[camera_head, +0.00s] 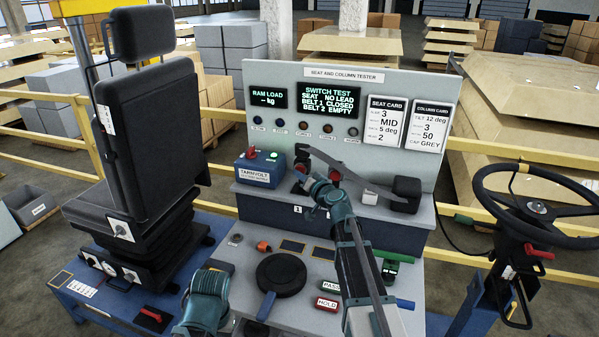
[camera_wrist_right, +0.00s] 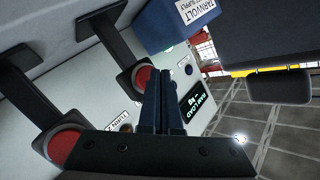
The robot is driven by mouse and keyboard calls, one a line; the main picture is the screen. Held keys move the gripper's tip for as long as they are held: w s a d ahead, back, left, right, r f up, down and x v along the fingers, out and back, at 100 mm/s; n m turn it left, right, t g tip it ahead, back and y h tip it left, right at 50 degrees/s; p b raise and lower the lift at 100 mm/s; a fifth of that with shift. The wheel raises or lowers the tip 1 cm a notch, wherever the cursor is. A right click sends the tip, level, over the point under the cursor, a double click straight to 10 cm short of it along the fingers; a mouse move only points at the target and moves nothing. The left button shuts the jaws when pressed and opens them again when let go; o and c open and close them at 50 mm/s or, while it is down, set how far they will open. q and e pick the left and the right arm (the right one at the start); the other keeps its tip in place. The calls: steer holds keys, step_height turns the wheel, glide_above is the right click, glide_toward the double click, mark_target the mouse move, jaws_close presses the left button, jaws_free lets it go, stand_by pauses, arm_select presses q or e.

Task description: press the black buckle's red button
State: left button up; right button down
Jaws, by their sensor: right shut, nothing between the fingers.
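Two black buckles with round red buttons show in the right wrist view: one (camera_wrist_right: 124,62) near the middle, its button (camera_wrist_right: 144,76) partly behind my fingers, and one (camera_wrist_right: 22,82) at the left, its button (camera_wrist_right: 65,146) partly behind the gripper's body. My right gripper (camera_wrist_right: 172,74) is shut and empty, its fingertips beside the middle buckle's button in that view; I cannot tell if they touch. In the head view the right gripper is in front of the test panel, near a red button (camera_head: 335,173). My left gripper is out of view; only its arm shows.
The tester panel (camera_head: 455,80) stands behind, its screen (camera_head: 329,107) reading belt 1 closed, belt 2 empty. A blue supply box (camera_head: 262,166) is left of the gripper. A seat (camera_head: 150,130) stands left, a steering wheel (camera_head: 540,207) right. A black disc (camera_head: 281,272) lies in front.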

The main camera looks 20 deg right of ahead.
steer(key=shift+w+d, duration=0.3)
steer(key=shift+w, duration=0.1)
stand_by(0.4)
steer(key=shift+s+a, duration=0.1)
steer(key=shift+s, duration=0.05)
steer(key=shift+s+a, duration=0.45)
steer(key=shift+s, duration=0.2)
steer(key=shift+s, duration=0.1)
steer(key=s+a, duration=0.1)
steer(key=s, duration=0.1)
steer(key=s+a, duration=0.1)
steer(key=s, duration=0.1)
steer(key=shift+a, duration=0.4)
stand_by(0.7)
